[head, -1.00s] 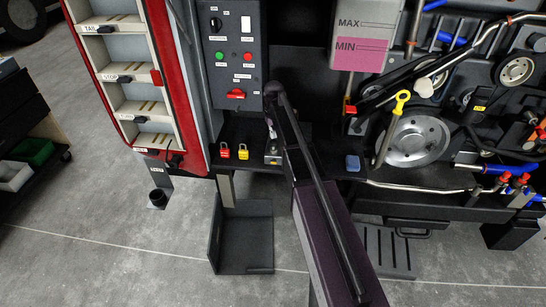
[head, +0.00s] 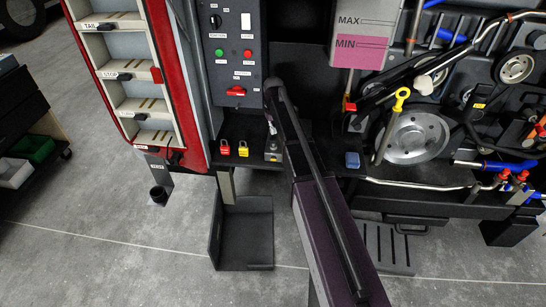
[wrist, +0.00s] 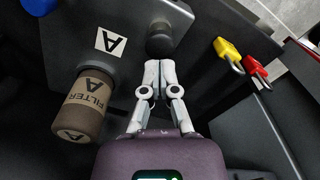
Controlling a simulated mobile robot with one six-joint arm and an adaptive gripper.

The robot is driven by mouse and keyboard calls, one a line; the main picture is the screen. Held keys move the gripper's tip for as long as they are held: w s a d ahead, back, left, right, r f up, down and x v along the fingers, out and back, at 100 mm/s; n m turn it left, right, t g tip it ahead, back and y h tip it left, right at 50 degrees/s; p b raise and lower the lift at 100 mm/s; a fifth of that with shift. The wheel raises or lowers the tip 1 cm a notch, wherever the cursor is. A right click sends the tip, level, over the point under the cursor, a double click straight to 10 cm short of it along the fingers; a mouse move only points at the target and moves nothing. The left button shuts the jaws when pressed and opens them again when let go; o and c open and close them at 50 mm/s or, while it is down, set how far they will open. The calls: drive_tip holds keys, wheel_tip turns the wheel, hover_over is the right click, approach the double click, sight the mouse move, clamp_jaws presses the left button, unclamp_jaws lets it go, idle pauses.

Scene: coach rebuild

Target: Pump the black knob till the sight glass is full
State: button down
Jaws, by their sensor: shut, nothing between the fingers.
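In the wrist view a round black knob (wrist: 159,41) stands just beyond my fingertips, beside a panel marked A. My gripper (wrist: 158,66) is shut and empty, its tips right at the knob's near edge. I cannot tell whether they touch it. In the head view my gripper (head: 272,130) is small and partly behind my arm, and the knob cannot be made out there. I cannot identify a sight glass for sure. A tank (head: 364,38) with MAX and MIN marks and a pink lower part is at the top of the head view.
A brown filter canister (wrist: 86,104) marked A is left of my gripper in the wrist view. Red (head: 224,147) and yellow (head: 243,148) padlocks lie to the left of my gripper. A switch panel (head: 234,60) is behind them. Pulleys and hoses fill the right.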

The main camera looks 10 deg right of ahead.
sight(273, 138)
drive_tip(key=shift+f+b, duration=2.1)
idle(0.4)
drive_tip(key=shift+r+p, duration=2.1)
drive_tip(key=shift+f+b, duration=2.25)
drive_tip(key=shift+r, duration=0.15)
drive_tip(key=shift+r+p, duration=2.1)
drive_tip(key=shift+p, duration=0.15)
